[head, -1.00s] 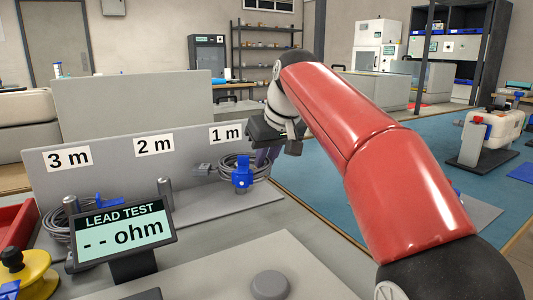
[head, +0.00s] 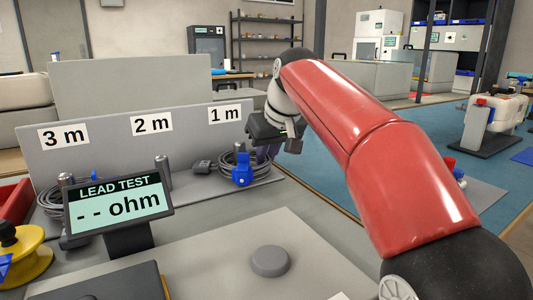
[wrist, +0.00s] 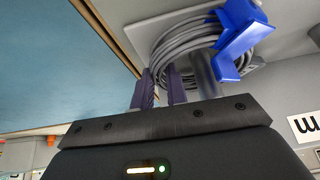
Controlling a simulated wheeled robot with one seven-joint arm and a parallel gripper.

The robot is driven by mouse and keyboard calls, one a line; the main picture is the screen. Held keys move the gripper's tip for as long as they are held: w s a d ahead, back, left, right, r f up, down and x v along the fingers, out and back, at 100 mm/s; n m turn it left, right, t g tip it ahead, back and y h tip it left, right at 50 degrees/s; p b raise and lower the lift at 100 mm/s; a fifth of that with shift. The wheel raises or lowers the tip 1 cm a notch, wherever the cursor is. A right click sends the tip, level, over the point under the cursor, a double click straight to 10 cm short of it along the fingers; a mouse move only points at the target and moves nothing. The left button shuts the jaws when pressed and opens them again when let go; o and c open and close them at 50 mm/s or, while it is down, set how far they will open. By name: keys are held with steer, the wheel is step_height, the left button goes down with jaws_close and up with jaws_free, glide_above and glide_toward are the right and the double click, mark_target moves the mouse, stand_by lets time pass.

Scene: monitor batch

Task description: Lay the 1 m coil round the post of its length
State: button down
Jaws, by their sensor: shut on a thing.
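The grey 1 m coil (head: 266,169) with its blue tie (head: 242,170) is at the post (head: 239,150) below the "1 m" label (head: 225,113). In the wrist view, the coil (wrist: 160,48) surrounds the post (wrist: 205,72), with the blue tie (wrist: 238,40) beside it. My gripper (head: 264,152) reaches down on the right side of the coil. Its purple fingers (wrist: 160,90) are shut on the coil's edge; the fingertips are partly hidden by the cable. I cannot tell whether the coil rests fully on the base.
The "2 m" post (head: 163,172) is bare. Another grey coil (head: 50,203) is at the "3 m" post, partly behind the LEAD TEST display (head: 118,207). A grey upright panel (head: 95,155) stands behind the posts. A round knob (head: 270,261) sits on the bench in front.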

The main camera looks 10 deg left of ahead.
steer(key=shift+f, duration=0.3)
steer(key=c, duration=1.3)
jaws_free()
steer(key=p+v, duration=0.1)
steer(key=v, duration=0.6)
steer(key=shift+r+p, duration=0.1)
steer(key=shift+p, duration=0.2)
steer(key=shift+s+d+r, duration=0.15)
steer(key=shift+s+r, duration=0.05)
steer(key=shift+r, duration=0.05)
